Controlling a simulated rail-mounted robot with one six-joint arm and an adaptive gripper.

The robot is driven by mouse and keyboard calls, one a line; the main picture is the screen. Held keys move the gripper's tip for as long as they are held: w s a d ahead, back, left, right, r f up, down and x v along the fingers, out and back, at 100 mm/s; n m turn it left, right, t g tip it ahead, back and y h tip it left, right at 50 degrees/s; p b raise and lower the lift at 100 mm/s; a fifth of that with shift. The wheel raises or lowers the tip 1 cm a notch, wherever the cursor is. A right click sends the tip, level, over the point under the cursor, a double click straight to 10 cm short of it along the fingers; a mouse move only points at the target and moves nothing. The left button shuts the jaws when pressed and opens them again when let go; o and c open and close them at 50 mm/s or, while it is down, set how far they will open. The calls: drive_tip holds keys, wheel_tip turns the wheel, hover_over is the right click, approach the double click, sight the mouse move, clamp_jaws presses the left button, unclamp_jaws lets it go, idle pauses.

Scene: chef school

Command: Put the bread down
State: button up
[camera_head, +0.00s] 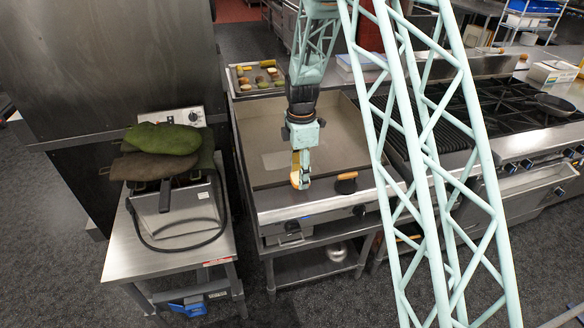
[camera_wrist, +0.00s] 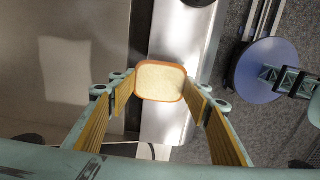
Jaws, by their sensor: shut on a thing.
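My gripper (camera_head: 299,171) is over the front part of the flat griddle (camera_head: 256,135). In the wrist view my gripper (camera_wrist: 160,84) is shut on a slice of bread (camera_wrist: 162,80) with a pale crumb and a brown crust, held between its two fingers.
A dark round press with a tan handle (camera_head: 346,182) lies on the griddle's front right. A tray of food pieces (camera_head: 257,78) is behind the griddle. Oven mitts (camera_head: 162,139) lie on a fryer at left. Burners with a pan (camera_head: 551,103) are at right. The griddle's middle is clear.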

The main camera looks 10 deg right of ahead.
drive_tip(key=shift+a+r+p, duration=0.2)
drive_tip(key=shift+a+p, duration=0.2)
drive_tip(key=shift+p, duration=0.35)
drive_tip(key=shift+w, duration=0.1)
hover_over(288, 164)
drive_tip(key=shift+f+p, duration=0.4)
drive_tip(key=shift+f, duration=0.4)
drive_tip(key=shift+s+f, duration=0.15)
drive_tip(key=shift+s, duration=0.05)
drive_tip(key=shift+f, duration=1.6)
drive_tip(key=shift+f, duration=0.2)
drive_tip(key=o, duration=0.8)
